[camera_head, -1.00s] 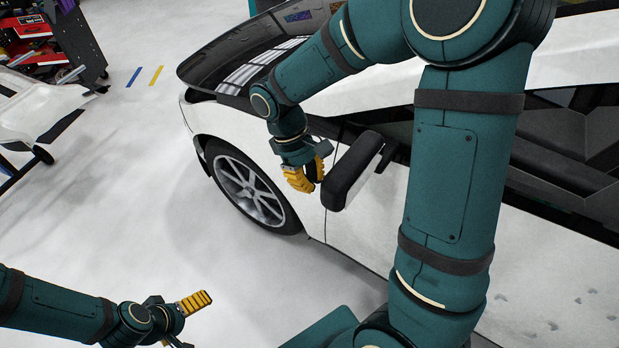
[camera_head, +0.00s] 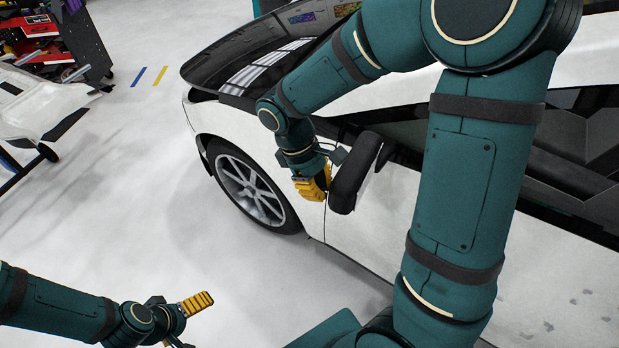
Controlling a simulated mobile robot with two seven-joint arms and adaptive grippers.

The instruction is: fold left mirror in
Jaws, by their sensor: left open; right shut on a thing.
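The car's left mirror (camera_head: 356,172) is a dark housing on the side of the white car (camera_head: 345,235), just behind the front wheel. It stands out from the door and shows narrow and edge-on. My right gripper (camera_head: 316,184), with yellow fingers, is at the mirror's left side and shut on its edge. The mirror and gripper body partly hide the exact contact. My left gripper (camera_head: 190,323) is at the lower left, open and empty, well away from the car. Its lower finger is partly cut by the frame's bottom edge.
My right arm crosses in front of the car and hides part of the door and windows. A red and black tool cart (camera_head: 75,45) and a white panel on a stand (camera_head: 45,105) are at the upper left. The floor (camera_head: 140,220) between is clear.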

